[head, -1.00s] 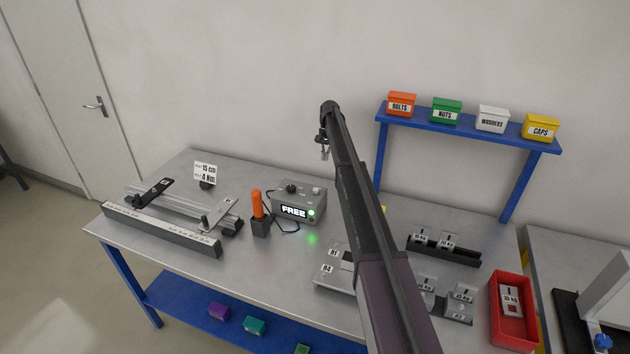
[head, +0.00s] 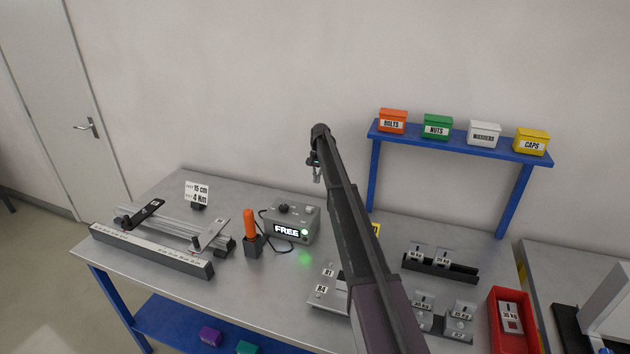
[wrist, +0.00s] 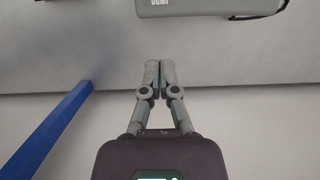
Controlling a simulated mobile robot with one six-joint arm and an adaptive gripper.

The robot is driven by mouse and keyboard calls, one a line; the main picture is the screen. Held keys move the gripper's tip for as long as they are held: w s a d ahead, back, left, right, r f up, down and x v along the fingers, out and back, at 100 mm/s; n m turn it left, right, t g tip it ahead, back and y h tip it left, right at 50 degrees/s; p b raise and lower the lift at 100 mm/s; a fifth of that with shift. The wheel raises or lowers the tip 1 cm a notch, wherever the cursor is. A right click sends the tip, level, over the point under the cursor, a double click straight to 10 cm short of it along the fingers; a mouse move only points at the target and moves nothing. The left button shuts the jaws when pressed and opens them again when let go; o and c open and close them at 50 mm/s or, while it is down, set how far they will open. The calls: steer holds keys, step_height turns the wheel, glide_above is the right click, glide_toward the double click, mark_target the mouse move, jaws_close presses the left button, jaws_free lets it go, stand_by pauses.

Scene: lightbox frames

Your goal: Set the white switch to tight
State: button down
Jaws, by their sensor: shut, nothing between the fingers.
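My gripper (head: 317,174) is above and slightly right of the box in the head view, pointing down, clear of the bench. In the wrist view my gripper (wrist: 155,66) is shut with nothing between its fingertips. A grey object with a cut-off label (wrist: 175,6) is at the top edge of that view.
An orange-handled tool (head: 250,226) stands left of the box, with a cable between. A rail fixture (head: 165,250) lies further left. A blue shelf (head: 465,141) carries labelled bins at right. A red bin (head: 495,340) is at the bench's right end. A blue post (wrist: 50,125) shows in the wrist view.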

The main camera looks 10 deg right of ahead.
mark_target(308, 209)
steer(key=s+f+b, duration=0.1)
steer(key=f+b, duration=0.1)
steer(key=s+a+f+b, duration=0.1)
steer(key=s+f+b, duration=0.1)
steer(key=f, duration=0.1)
steer(key=s+a+f+b, duration=0.1)
steer(key=f+b, duration=0.1)
steer(key=b, duration=0.1)
steer(key=shift+s+a+f, duration=0.2)
steer(key=shift+a+f, duration=0.05)
steer(key=shift+f, duration=0.05)
steer(key=shift+s+a, duration=0.25)
steer(key=shift+s, duration=0.05)
stand_by(0.4)
steer(key=s+a, duration=0.2)
steer(key=s, duration=0.1)
steer(key=shift+s, duration=0.3)
steer(key=shift+w, duration=0.1)
